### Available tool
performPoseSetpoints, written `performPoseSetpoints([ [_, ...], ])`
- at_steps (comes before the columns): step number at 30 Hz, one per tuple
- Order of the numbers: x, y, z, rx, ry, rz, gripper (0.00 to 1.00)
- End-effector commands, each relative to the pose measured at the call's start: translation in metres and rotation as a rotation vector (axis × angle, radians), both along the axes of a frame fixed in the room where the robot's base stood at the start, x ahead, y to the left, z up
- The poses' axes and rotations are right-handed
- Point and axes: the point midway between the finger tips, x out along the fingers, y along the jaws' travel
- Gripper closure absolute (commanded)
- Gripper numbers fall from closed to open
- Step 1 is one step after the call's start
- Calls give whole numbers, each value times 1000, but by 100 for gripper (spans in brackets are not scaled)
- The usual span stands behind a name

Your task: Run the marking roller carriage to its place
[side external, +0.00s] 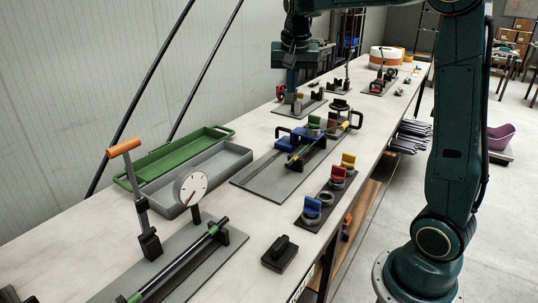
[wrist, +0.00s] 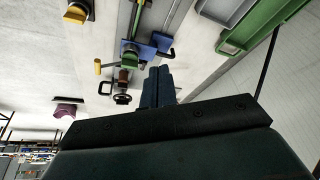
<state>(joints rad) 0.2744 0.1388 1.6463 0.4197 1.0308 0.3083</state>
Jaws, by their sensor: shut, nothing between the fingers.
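My gripper (side external: 291,92) points down with its dark fingers together and empty, above the bench behind the middle station; the fingers also show in the wrist view (wrist: 158,84). The middle station has a grey base plate (side external: 255,172), a blue block with a handle (side external: 284,139), and a thin green and yellow rod (side external: 320,143). A brown-red block (wrist: 123,78) and a black handwheel (wrist: 122,99) show left of the fingers in the wrist view. The blue block (wrist: 147,48) is above them there. I cannot tell for certain which part is the marking roller carriage.
A strip of blue, red and yellow knobs (side external: 328,197) lies along the front. A green tray (side external: 172,151) and grey tray (side external: 240,152) stand by the wall. A dial gauge (side external: 190,187) and orange-handled lever (side external: 124,148) rise at the near left. Another plate (side external: 285,107) lies behind the station.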

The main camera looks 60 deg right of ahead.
Motion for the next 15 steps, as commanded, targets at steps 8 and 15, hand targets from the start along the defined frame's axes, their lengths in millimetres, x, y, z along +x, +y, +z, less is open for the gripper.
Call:
performPoseSetpoints([
  [8, 41, -60, -31, 17, 19, -243, 100],
  [15, 64, -109, -67, 29, 28, -442, 100],
])
